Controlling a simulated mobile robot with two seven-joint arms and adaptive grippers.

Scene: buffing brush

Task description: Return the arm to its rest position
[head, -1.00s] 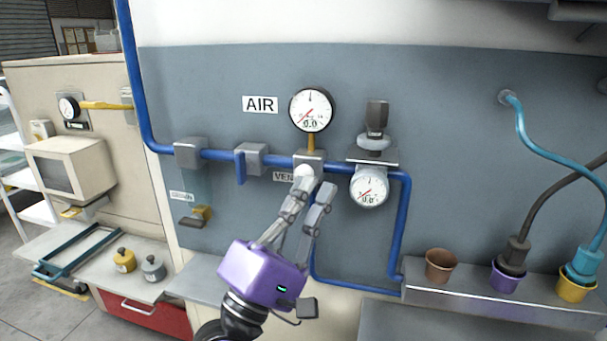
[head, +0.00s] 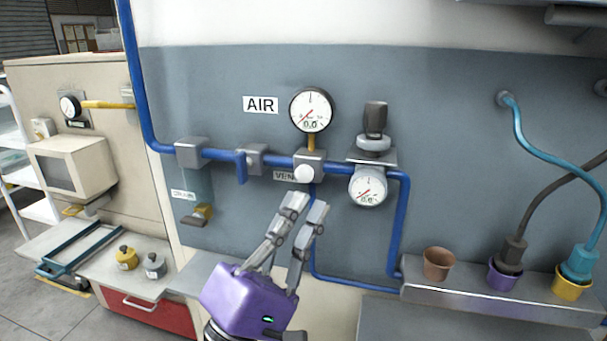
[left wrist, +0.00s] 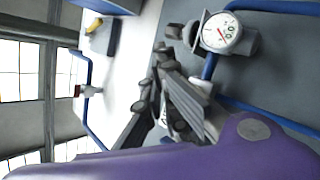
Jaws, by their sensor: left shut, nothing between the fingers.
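My left gripper (head: 306,208) has a purple body and grey fingers. It points up in front of the grey wall panel, below the white round vent knob (head: 304,173), with a visible gap between them. Its fingers are close together with nothing between them. In the left wrist view the gripper (left wrist: 170,85) shows its grey fingers and the purple body, and a gauge (left wrist: 222,32) is at the upper right. My right gripper is in neither view.
A blue pipe (head: 222,155) crosses the panel under an upper gauge (head: 311,110), with a lower gauge (head: 368,187) beside the regulator. A bench with two small canisters (head: 126,258) is at left.

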